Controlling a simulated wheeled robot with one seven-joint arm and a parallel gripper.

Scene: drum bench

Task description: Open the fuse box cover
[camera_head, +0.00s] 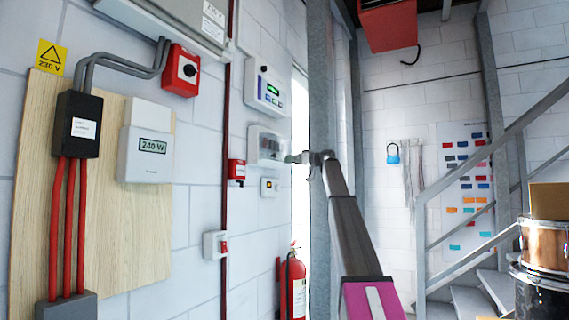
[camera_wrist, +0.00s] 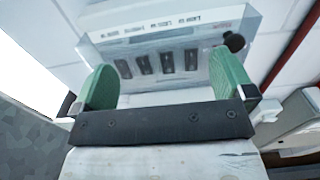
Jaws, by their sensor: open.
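The fuse box (camera_head: 266,146) is a small pale box on the white block wall, left of a grey column in the head view. In the wrist view the fuse box (camera_wrist: 155,42) shows a row of several dark switches behind a clear cover with a small dark round knob (camera_wrist: 234,42) at upper right. The cover looks closed, though its edges are hard to make out. My gripper (camera_head: 294,158) is at the right side of the fuse box. In the wrist view my gripper (camera_wrist: 160,65) is open, its green pads either side of the switches, with nothing between them. Contact cannot be told.
A white panel with a green display (camera_head: 265,91) hangs just above the fuse box. A small red box (camera_head: 236,170) and a small white box (camera_head: 269,187) are below. A fire extinguisher (camera_head: 293,285) stands lower down. The grey column (camera_head: 320,80) rises close beside my arm.

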